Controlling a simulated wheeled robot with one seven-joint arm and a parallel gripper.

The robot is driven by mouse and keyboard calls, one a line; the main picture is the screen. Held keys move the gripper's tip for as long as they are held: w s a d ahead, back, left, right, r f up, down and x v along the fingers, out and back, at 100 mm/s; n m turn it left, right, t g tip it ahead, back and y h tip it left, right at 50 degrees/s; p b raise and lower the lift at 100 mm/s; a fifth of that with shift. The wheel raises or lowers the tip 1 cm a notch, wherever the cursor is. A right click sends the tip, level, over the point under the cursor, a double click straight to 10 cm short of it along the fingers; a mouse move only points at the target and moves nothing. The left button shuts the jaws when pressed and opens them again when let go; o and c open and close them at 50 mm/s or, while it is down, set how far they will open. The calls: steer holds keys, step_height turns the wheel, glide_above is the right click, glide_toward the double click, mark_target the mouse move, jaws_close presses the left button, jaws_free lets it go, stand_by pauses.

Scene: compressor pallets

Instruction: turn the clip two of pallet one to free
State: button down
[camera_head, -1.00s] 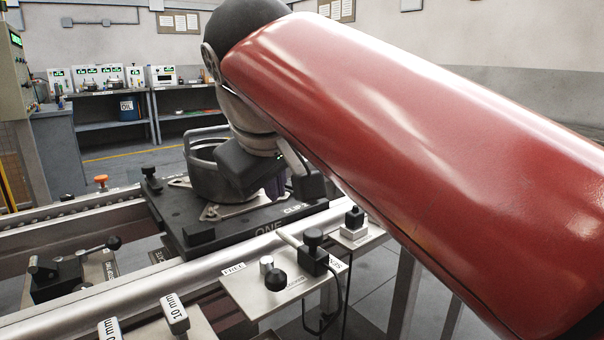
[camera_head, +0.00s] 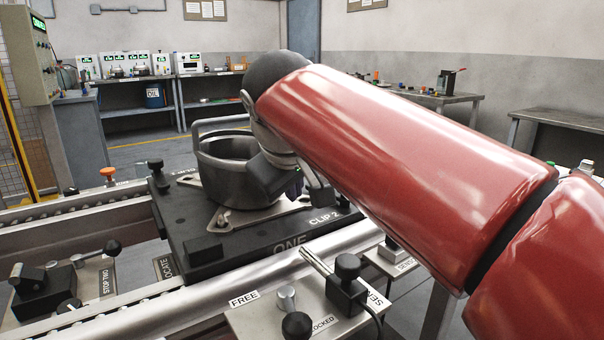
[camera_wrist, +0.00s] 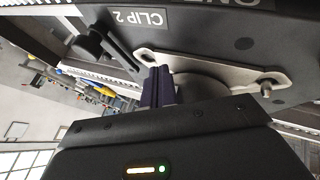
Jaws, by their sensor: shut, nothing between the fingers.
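Pallet one (camera_head: 215,255) is a dark plate marked ONE, lying on the rails, with a grey pot-shaped housing (camera_head: 212,172) on a metal foot plate. The CLIP 2 label (camera_head: 325,217) is on its right side; it also shows in the wrist view (camera_wrist: 137,18). Beside that label in the wrist view is a black knob with a dark bar (camera_wrist: 86,46), which looks like clip two. In the head view my arm hides this clip. My gripper (camera_wrist: 158,86) has its dark blue fingers together, empty, near the metal foot plate (camera_wrist: 205,72) and apart from the knob.
A station plate with FREE (camera_head: 244,299) and LOCKED labels, a black-knobbed lever (camera_head: 347,266) and a sensor box stands in front of the pallet. A lever block (camera_head: 40,290) is at the left. Shelves and benches stand far behind.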

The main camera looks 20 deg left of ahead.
steer(key=shift+w+d+f, duration=0.1)
steer(key=shift+w+d, duration=0.15)
steer(key=shift+w, duration=0.4)
steer(key=shift+w+d+f, duration=0.1)
steer(key=shift+w+d, duration=0.2)
steer(key=shift+w, duration=0.4)
steer(key=shift+w+d+f, duration=0.1)
steer(key=shift+w+d, duration=0.15)
steer(key=shift+w, duration=0.4)
steer(key=shift+p, duration=0.3)
steer(key=shift+w+r+p, duration=0.3)
steer(key=shift+w+p, duration=0.35)
steer(key=shift+p, duration=0.55)
steer(key=shift+w+f, duration=0.25)
